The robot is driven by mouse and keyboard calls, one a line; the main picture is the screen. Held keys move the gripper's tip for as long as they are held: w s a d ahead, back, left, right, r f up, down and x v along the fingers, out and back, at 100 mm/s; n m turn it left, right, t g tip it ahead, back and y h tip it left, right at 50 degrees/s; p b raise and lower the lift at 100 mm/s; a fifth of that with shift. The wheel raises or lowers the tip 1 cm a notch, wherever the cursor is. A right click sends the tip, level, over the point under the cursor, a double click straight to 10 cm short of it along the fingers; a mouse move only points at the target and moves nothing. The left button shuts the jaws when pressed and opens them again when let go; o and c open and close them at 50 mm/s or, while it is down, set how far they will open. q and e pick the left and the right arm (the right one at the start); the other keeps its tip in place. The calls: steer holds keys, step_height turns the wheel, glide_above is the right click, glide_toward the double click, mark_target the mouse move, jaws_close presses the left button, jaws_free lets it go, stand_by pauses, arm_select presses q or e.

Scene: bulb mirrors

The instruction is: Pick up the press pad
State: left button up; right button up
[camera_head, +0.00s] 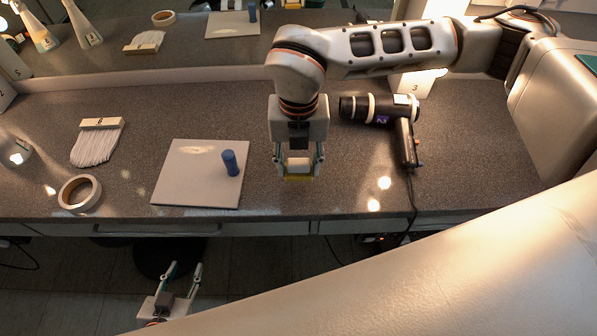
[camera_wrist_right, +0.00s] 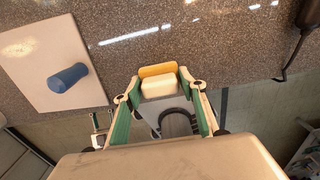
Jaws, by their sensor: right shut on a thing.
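The press pad (camera_head: 299,177), a yellow slab with a cream block on top, is between the fingers of my right gripper (camera_head: 299,166). That gripper points down near the counter's front edge and is shut on the cream block. In the right wrist view the press pad (camera_wrist_right: 158,71) shows its yellow edge beyond the block, between the green-lined fingers (camera_wrist_right: 158,90). I cannot tell how far it is above the counter. My left gripper (camera_head: 185,266) is open and empty, low in front of the counter.
A pale board (camera_head: 180,180) bearing an upright blue cylinder (camera_head: 231,163) lies left of my right gripper. A tape roll (camera_head: 80,193) and a white brush (camera_head: 97,142) lie farther left. A hair dryer (camera_head: 385,108) with its cord is at right. A mirror lines the back.

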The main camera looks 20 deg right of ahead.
mark_target(298, 161)
step_height(298, 161, up, 16)
steer(key=shift+f+b, duration=0.15)
steer(key=shift+b, duration=0.15)
steer(key=shift+o, duration=0.2)
